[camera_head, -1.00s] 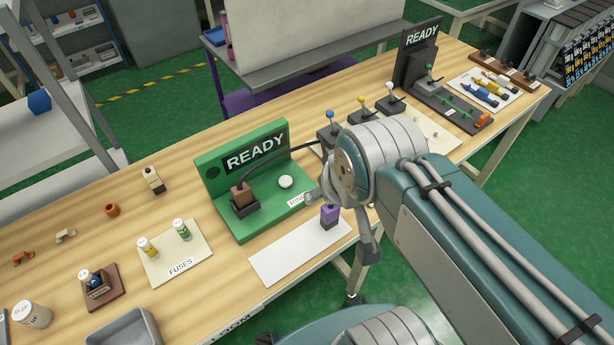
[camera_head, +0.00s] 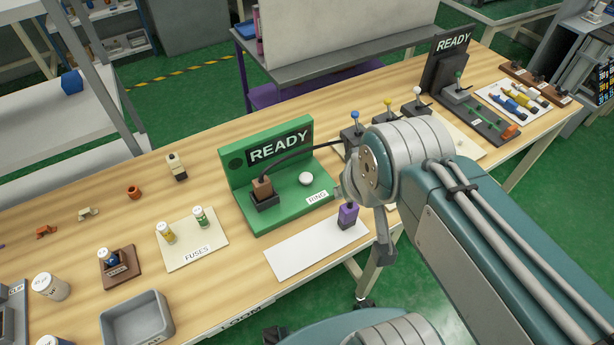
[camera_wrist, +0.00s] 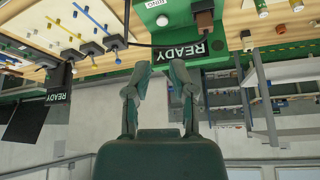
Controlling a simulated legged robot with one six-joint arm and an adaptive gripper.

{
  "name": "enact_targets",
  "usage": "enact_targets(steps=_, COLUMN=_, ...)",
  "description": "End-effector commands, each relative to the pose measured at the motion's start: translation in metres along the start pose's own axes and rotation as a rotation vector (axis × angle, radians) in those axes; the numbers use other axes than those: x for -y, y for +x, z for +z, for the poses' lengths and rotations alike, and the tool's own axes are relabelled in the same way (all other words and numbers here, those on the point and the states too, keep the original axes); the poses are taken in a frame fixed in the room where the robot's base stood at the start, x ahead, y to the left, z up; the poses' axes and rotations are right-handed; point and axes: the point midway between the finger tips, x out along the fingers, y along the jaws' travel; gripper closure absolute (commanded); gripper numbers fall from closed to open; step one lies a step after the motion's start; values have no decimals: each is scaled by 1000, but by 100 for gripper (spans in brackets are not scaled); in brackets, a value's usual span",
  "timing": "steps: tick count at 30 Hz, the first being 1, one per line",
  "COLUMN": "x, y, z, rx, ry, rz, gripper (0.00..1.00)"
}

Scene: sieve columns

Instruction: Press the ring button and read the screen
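The green station (camera_head: 242,186) stands on the wooden bench, its upright panel carrying a black screen (camera_head: 279,145) that reads READY. The white round ring button (camera_head: 305,179) sits on its green base above a RING label (camera_head: 317,197). In the wrist view, which is upside down, the button (camera_wrist: 162,20) and the READY screen (camera_wrist: 182,51) show beyond my fingers. My gripper (camera_wrist: 160,68) is open and empty, apart from the button, with a gap between its fingertips. In the head view my arm hides most of the gripper, just right of the station.
A brown plug with a black cable (camera_head: 262,187) sits in the station. Several coloured-knob levers (camera_head: 388,120) and a second READY screen (camera_head: 454,42) are to the right. Fuses (camera_head: 200,216) stand left.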

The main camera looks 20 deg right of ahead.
Motion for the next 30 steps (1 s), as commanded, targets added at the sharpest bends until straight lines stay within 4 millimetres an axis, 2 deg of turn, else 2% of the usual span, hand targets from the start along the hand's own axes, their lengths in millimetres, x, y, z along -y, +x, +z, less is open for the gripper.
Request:
enact_targets(steps=14, x=0, y=25, z=-55, rx=125, ry=323, rz=21, gripper=100)
enact_targets(steps=23, x=2, y=54, z=-90, rx=205, ry=543, rz=59, gripper=100)
enact_targets(steps=30, x=2, y=84, z=-115, rx=264, ry=720, rz=104, gripper=100)
